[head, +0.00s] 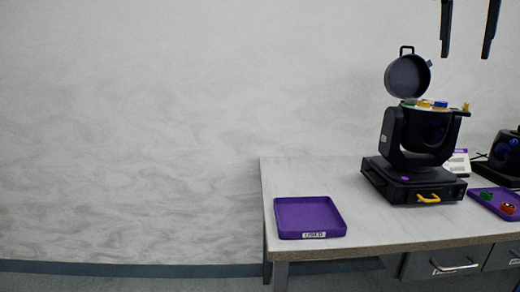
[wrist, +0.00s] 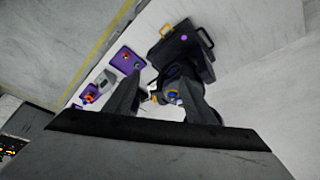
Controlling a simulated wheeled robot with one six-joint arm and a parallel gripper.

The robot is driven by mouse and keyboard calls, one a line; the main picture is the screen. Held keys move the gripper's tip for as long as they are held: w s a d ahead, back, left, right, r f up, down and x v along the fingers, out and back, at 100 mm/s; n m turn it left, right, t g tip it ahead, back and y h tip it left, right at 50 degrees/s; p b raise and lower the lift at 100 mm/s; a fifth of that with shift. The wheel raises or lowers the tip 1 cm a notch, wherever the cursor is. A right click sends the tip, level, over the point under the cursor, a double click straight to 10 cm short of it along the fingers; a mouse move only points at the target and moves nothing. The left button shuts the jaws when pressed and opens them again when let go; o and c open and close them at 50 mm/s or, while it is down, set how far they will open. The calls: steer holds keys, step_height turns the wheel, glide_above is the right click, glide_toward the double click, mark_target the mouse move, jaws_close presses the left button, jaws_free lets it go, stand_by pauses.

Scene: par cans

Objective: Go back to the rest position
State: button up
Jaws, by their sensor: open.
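My gripper (head: 468,30) hangs at the top right of the head view, its two dark fingers apart with nothing between them. It is above and to the right of the black par can (head: 420,140), clear of it. In the wrist view my gripper (wrist: 168,100) points down over the par can (wrist: 186,60). The par can stands on the table with its round lid (head: 408,76) swung up. Green, yellow and blue pieces (head: 425,104) sit on its top. A yellow handle (head: 428,198) is at the front of its base.
An empty purple tray (head: 308,217) with a label lies at the table's front left. Another purple tray (head: 484,194) at right holds green and red pieces. A second dark device (head: 507,150) stands at the right edge. The table (head: 345,180) is bare between the left tray and the par can.

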steer(key=s+a+f+n+y, duration=0.1)
steer(key=s+a+f+n, duration=0.2)
steer(key=f, duration=1.4)
steer(key=s+a+f+n+t+y, duration=0.1)
steer(key=s+a+f+n, duration=0.2)
steer(key=f, duration=1.4)
steer(key=s+a+f+n+t+y, duration=0.1)
steer(key=s+a+f+n, duration=0.2)
steer(key=s+a+f, duration=0.5)
steer(key=s+f, duration=0.5)
steer(key=f, duration=0.4)
steer(key=shift+a+n+y, duration=0.3)
steer(key=shift+a+n, duration=0.1)
steer(key=shift+c, duration=0.3)
